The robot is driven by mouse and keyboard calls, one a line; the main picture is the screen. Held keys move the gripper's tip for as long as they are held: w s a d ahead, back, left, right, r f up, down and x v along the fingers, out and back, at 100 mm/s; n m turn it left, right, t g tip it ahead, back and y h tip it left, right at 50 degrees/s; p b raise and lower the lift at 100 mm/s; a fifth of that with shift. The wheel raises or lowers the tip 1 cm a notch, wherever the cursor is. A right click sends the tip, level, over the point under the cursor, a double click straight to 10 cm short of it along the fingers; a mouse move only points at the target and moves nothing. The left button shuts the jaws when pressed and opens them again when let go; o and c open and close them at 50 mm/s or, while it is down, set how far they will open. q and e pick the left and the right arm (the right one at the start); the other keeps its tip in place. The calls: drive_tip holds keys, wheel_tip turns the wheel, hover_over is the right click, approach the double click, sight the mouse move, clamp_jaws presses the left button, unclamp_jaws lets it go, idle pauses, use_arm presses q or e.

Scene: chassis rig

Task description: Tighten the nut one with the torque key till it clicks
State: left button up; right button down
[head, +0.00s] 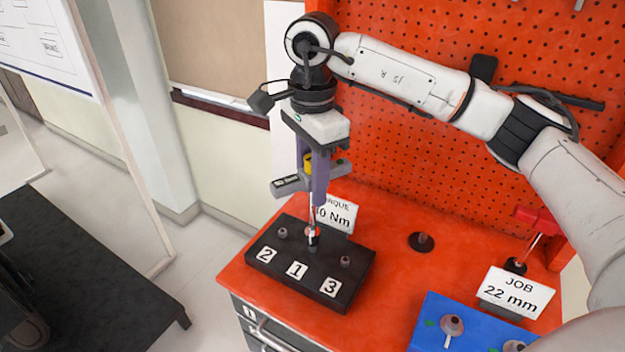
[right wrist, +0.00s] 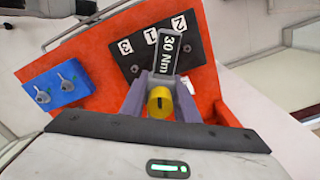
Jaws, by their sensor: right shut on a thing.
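My right gripper (head: 318,185) is shut on the torque key, with purple fingers around its yellow part (head: 308,163). The key stands about upright over the black block (head: 262,268). Its grey display arm (head: 290,183) sticks out sideways and reads "30 Nm" in the right wrist view (right wrist: 167,50). The key's lower end (head: 313,237) is at the middle post behind label 1, where nut one is; it covers the nut, so full seating cannot be told. Posts two (head: 283,232) and three (head: 345,261) stand on either side. My left gripper is out of view.
A torque card (head: 338,216) stands just behind the block. On the red bench (head: 385,275) are a dark round stand (head: 421,242), a "JOB 22 mm" card (head: 515,292), a blue block (head: 430,335) with sockets and a red-handled tool (head: 537,222). An orange pegboard rises behind.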

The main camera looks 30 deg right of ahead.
drive_tip(key=shift+f+b, duration=0.4)
drive_tip(key=shift+f, duration=0.3)
drive_tip(key=shift+f+b, duration=0.45)
drive_tip(key=shift+f, duration=0.2)
drive_tip(key=m, duration=0.4)
drive_tip(key=shift+r, duration=0.1)
drive_tip(key=m, duration=0.4)
drive_tip(key=shift+m+p, duration=0.3)
drive_tip(key=shift+p, duration=0.1)
drive_tip(key=m+p, duration=0.1)
drive_tip(key=m, duration=0.7)
